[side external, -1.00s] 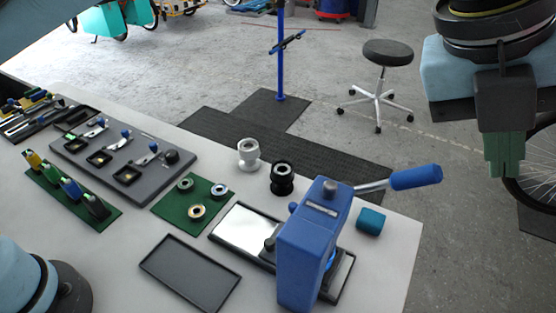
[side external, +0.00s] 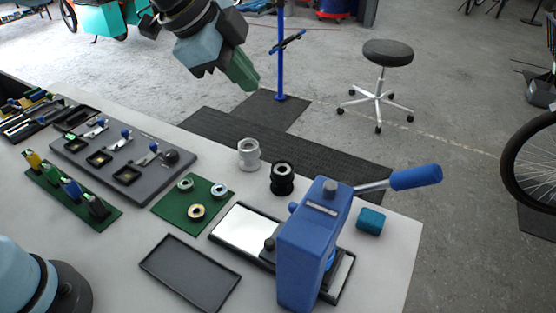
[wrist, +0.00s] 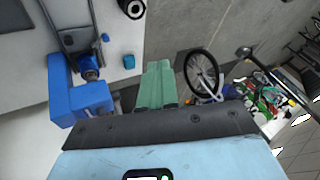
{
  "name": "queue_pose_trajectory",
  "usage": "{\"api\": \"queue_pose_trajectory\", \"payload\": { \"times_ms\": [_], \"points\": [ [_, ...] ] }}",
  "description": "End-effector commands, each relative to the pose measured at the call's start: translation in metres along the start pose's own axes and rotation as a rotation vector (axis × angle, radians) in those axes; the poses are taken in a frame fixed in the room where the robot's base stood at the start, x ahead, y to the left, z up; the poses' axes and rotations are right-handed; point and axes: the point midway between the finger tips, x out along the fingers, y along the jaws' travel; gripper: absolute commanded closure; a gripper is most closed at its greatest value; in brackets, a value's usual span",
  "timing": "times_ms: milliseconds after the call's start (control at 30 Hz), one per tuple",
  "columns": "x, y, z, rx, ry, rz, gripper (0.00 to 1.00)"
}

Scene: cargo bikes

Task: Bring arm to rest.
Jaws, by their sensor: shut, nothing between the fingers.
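My gripper (side external: 243,75) is in the upper middle of the side external view, in the air beyond the back edge of the table. Its green fingers point down and to the right, are together and hold nothing. In the wrist view the green fingers (wrist: 156,88) also show pressed together, with nothing between them. They are apart from everything on the table.
The table (side external: 385,263) bears a blue lever press (side external: 312,245), a teal block (side external: 370,220), a black tray (side external: 190,273), a green mat (side external: 168,213) with rings, and a grey fixture board (side external: 80,158). A stool (side external: 388,52) and blue post (side external: 281,60) stand on the floor beyond.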

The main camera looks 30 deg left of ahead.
Motion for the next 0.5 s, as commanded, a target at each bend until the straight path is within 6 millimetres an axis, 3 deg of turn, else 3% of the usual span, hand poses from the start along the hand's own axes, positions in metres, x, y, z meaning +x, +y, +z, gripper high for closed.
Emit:
{"api": "queue_pose_trajectory", "payload": {
  "times_ms": [33, 100, 300, 500],
  "points": [
    [-0.001, 0.002, 0.031, -0.140, -0.020, -0.027, 1.00],
    [-0.001, 0.009, 0.067, -0.331, -0.040, -0.064, 1.00],
    [0.005, 0.039, 0.157, -0.836, -0.070, -0.180, 1.00],
    [0.013, 0.066, 0.206, -1.139, -0.069, -0.258, 1.00]
  ]
}}
